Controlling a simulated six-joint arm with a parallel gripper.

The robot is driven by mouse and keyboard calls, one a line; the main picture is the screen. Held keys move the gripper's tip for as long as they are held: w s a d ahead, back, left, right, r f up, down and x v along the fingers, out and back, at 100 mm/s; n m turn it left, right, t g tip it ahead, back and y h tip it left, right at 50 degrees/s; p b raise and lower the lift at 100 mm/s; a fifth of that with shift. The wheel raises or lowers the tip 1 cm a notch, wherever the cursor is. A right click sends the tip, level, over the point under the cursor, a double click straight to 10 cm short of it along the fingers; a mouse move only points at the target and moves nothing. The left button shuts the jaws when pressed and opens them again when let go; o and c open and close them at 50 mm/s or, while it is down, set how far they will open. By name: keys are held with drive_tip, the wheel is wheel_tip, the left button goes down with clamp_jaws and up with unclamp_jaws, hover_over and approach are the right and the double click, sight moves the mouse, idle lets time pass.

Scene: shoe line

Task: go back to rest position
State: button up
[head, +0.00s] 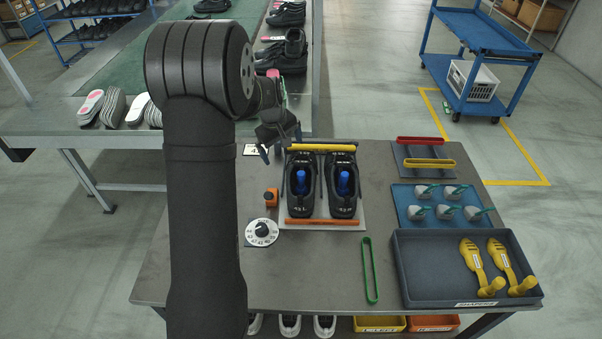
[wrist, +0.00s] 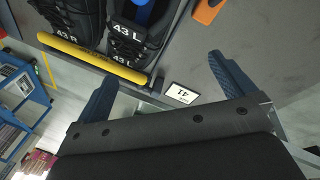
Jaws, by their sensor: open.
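My gripper (head: 281,147) is at the far left corner of the shoe board in the head view, above the table's back edge. It also shows in the wrist view (wrist: 162,72), with its two blue fingers spread wide and nothing between them. Two black shoes (head: 301,203) (head: 342,205) stand side by side on the board, each with a blue insert. A yellow bar (head: 322,147) lies across their far end and an orange bar (head: 322,221) across the near end. The yellow bar (wrist: 92,58) is apart from my fingers in the wrist view.
A white dial (head: 262,232) and an orange block (head: 271,197) sit left of the shoes. A green loop (head: 366,270) lies in front. A dark tray with yellow shapers (head: 425,290), a blue mat (head: 405,197) and coloured loops (head: 427,163) are at right. A number card (wrist: 182,93) lies near my fingers.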

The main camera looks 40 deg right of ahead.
sight(297, 163)
drive_tip(key=s+a+r+m+h, duration=0.2)
drive_tip(key=s+r+m, duration=0.35)
drive_tip(key=m, duration=0.25)
drive_tip(key=shift+t, duration=0.3)
drive_tip(key=x, duration=0.9)
drive_tip(key=shift+w+f, duration=0.15)
drive_tip(key=shift+f, duration=0.25)
drive_tip(key=shift+a+r, duration=0.1)
drive_tip(key=v, duration=0.9)
drive_tip(key=shift+r, duration=0.4)
drive_tip(key=shift+f, duration=0.15)
drive_tip(key=x, duration=0.9)
drive_tip(key=shift+f, duration=0.3)
drive_tip(key=shift+v, duration=2.7)
drive_tip(key=shift+f, duration=0.15)
